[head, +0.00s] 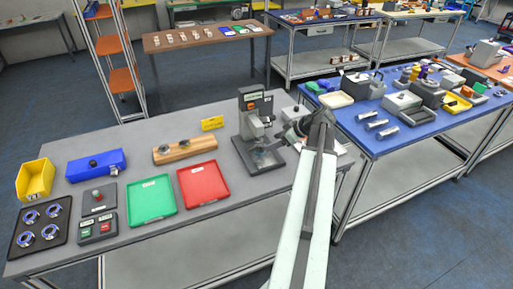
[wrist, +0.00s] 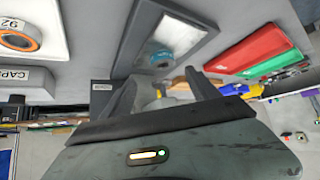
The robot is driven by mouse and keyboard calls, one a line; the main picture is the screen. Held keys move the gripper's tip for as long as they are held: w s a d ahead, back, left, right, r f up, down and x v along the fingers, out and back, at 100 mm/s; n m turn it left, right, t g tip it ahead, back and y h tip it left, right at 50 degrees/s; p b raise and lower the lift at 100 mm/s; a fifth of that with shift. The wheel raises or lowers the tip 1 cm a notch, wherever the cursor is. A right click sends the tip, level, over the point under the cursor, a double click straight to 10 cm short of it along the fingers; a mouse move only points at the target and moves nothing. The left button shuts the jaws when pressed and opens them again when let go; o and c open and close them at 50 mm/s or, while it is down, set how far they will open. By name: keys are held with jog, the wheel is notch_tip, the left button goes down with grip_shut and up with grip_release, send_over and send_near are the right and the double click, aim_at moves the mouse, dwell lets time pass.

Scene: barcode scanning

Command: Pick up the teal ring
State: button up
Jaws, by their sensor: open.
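The teal ring (wrist: 163,58) shows in the wrist view on a pale panel of a dark-framed plate, beyond my fingertips. In the head view the grey press-like machine (head: 256,125) stands on the grey table, and a small bluish patch on its base may be the ring, too small to be sure. My gripper (wrist: 163,92) is open, with its two dark fingers apart and no ring between them.
A red tray (head: 203,184) and a green tray (head: 151,200) lie left of the machine. An orange-lined ring (wrist: 18,40) sits near a "CAPS" label in the wrist view. A blue-topped table (head: 390,135) with several parts stands to the right.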

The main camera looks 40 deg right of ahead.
aim_at(260, 148)
jog(key=shift+b+x, duration=0.9)
jog(key=shift+x, duration=0.55)
jog(key=b+x, duration=0.2)
jog(key=x, duration=0.1)
jog(key=b+x, duration=0.1)
jog(key=x, duration=0.1)
jog(key=shift+s+a+b, duration=0.2)
jog(key=shift+a+b, duration=0.05)
jog(key=shift+b, duration=0.15)
jog(key=shift+w, duration=0.15)
jog(key=shift+r, duration=0.1)
grip_shut()
